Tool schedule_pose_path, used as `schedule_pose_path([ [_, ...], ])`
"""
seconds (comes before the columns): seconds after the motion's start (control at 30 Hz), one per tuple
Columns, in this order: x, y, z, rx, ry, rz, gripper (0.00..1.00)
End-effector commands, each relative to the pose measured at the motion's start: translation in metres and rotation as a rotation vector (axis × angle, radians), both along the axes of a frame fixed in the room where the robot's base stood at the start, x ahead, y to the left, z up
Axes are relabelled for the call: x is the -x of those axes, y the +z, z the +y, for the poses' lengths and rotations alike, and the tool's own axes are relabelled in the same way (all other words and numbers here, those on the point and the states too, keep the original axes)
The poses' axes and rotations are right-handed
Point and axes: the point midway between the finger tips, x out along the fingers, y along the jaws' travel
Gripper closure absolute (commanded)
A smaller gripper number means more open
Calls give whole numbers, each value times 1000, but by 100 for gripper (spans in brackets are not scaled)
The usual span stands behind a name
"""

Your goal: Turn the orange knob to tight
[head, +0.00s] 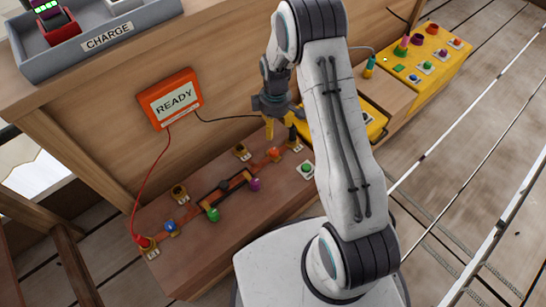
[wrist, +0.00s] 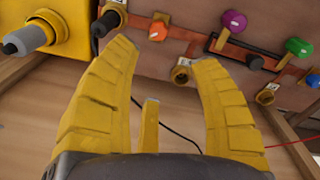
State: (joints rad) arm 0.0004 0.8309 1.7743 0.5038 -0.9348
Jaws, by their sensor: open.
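The orange knob (head: 273,153) sits on the copper-coloured strip of the wooden bench, toward its right end. In the wrist view the orange knob (wrist: 157,31) shows beyond the gap between my fingertips, on a brass-coloured base. My gripper (head: 280,132) hangs over the strip just beyond the knob in the head view. In the wrist view my gripper (wrist: 165,55) has its yellow fingers spread wide, with nothing between the tips. The fingers look apart from the knob. I cannot read any tight mark at the knob.
Green (head: 212,215), purple (head: 255,184) and blue (head: 170,226) knobs share the strip. Brass fittings with white labels, such as one (head: 240,151), stand near it. An orange READY display (head: 170,98) is on the panel behind. A yellow box (wrist: 50,30) is close at left.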

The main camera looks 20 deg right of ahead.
Motion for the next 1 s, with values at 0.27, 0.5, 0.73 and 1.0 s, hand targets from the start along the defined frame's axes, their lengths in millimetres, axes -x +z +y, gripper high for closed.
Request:
schedule_pose_path([
  [0.27,-5,-84,0,1,95,27,44],
  [0.5,-5,-110,0,2,113,34,44],
  [0.73,-4,-139,0,2,112,35,44],
  [1.0,-5,-162,0,1,111,33,44],
])
